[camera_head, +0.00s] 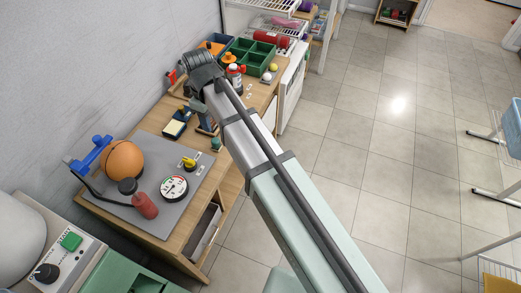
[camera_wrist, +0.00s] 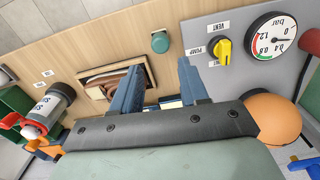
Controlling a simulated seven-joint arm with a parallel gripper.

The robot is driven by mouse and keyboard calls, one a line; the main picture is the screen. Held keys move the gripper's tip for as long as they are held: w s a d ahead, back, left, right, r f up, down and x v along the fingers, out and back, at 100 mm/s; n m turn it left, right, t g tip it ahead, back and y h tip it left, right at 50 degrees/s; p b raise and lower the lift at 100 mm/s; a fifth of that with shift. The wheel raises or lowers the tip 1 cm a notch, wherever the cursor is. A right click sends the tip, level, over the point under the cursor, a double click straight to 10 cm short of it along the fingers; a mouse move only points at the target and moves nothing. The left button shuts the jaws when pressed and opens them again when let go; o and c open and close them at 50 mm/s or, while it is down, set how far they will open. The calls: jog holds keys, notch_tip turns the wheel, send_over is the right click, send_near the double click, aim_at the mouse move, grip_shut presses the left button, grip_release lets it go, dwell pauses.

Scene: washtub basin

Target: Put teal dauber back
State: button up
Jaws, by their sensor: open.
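A small round teal object, which looks like the teal dauber (camera_wrist: 160,42), stands on the wooden bench top in the wrist view, beside the grey mat's edge. It also shows in the head view (camera_head: 215,143), just in front of my gripper. My gripper (camera_wrist: 160,78) is open, with two blue-grey fingers apart and nothing between them. The dauber lies beyond the fingertips, apart from them. In the head view my gripper (camera_head: 206,122) hangs over the bench. A shallow wooden tray (camera_wrist: 83,78) with brown contents lies beside the left finger. A dark tray with a cream pad (camera_head: 174,128) is beside my gripper.
A grey panel (camera_head: 172,211) carries a gauge (camera_head: 174,188), a yellow knob (camera_head: 189,162), an orange ball (camera_head: 122,160) and a blue pump-like part. A green divided crate (camera_head: 247,55) and a labelled canister (camera_wrist: 58,98) stand on the other side. Bare wood surrounds the dauber.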

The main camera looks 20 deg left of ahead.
jog(key=shift+d, duration=0.1)
jog(key=w+d+f+m+g+h, duration=0.15)
jog(key=d+f+m, duration=0.25)
jog(key=d+f, duration=1.1)
jog(key=w+d+f+m+g, duration=0.1)
jog(key=w+d+f+m, duration=0.25)
jog(key=d+f, duration=1.1)
jog(key=s+d+f+m+g, duration=0.1)
jog(key=s+d+f+m, duration=0.2)
jog(key=s+d+f, duration=0.2)
jog(key=s+d+f+m+g+y, duration=0.1)
jog(key=s+d+f+m+g, duration=0.1)
jog(key=s+d+f, duration=0.4)
jog(key=s+d+f+m+g, duration=0.1)
jog(key=s+d+f+m, duration=0.3)
jog(key=s+d, duration=0.9)
jog(key=shift+s+d+f+m+y, duration=0.4)
jog(key=shift+s+f, duration=0.35)
jog(key=shift+f, duration=0.15)
jog(key=shift+c, duration=0.3)
